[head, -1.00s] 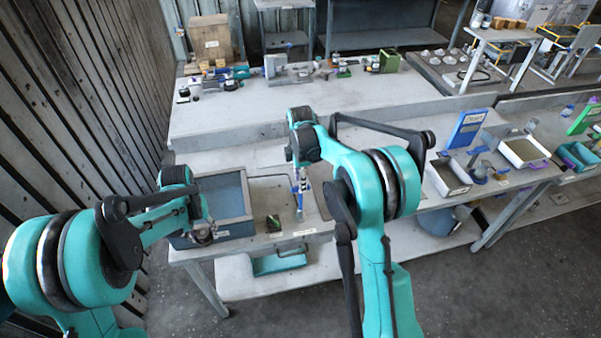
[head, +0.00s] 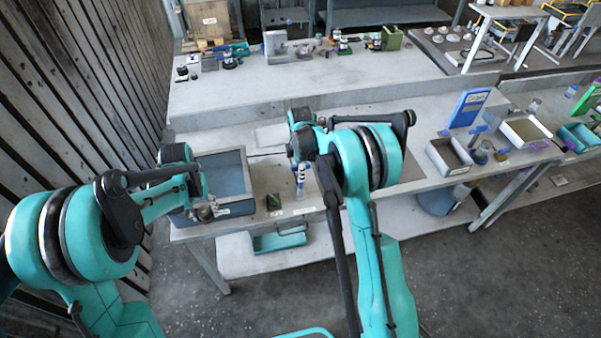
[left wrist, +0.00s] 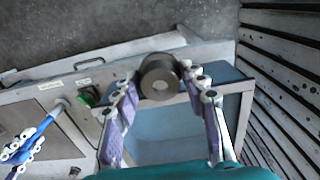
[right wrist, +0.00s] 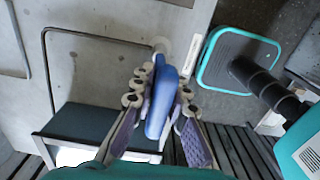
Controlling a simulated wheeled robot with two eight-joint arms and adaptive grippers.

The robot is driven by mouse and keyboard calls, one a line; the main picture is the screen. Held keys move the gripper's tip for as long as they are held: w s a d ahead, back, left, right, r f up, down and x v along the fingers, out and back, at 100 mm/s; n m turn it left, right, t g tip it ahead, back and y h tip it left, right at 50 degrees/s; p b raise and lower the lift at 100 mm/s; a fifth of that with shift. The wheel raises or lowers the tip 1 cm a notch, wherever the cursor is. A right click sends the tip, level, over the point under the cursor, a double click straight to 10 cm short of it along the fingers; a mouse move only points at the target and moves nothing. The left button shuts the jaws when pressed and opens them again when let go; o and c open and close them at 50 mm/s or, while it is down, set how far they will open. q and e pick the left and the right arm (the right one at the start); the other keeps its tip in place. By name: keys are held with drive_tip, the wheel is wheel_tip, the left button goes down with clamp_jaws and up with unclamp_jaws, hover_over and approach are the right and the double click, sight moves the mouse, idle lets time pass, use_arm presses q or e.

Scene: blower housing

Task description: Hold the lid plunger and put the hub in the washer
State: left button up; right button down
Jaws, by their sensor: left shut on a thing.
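The hub, a dark grey cylinder with a central hole (left wrist: 160,78), is held between my left gripper's fingertips (left wrist: 161,76). In the head view my left gripper (head: 205,212) hangs over the front part of the washer, a grey open tub with a blue inside (head: 248,178); its rim also shows in the left wrist view (left wrist: 244,103). The lid plunger, with a blue handle and pale foot (right wrist: 162,98), stands on the bench right of the washer. My right gripper's fingers (right wrist: 161,88) are on both sides of the handle; whether they press it is unclear.
A small green block (head: 273,202) sits between washer and plunger. A thin dark loop (right wrist: 45,70) lies on the bench. A teal tray (head: 280,240) is on the lower shelf. A wooden slat wall (head: 90,100) is at left.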

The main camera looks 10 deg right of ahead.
sight(300, 188)
drive_tip(key=shift+f, duration=0.1)
drive_tip(key=shift+f, duration=2.8)
use_arm(q)
drive_tip(key=shift+s+r, duration=0.1)
drive_tip(key=shift+s, duration=0.1)
use_arm(e)
drive_tip(key=shift+s+f, duration=0.2)
drive_tip(key=shift+f, duration=0.05)
drive_tip(key=shift+f, duration=0.1)
use_arm(q)
drive_tip(key=shift+w, duration=0.25)
use_arm(e)
drive_tip(key=shift+w+r, duration=0.15)
drive_tip(key=shift+r, duration=0.25)
drive_tip(key=shift+r, duration=0.15)
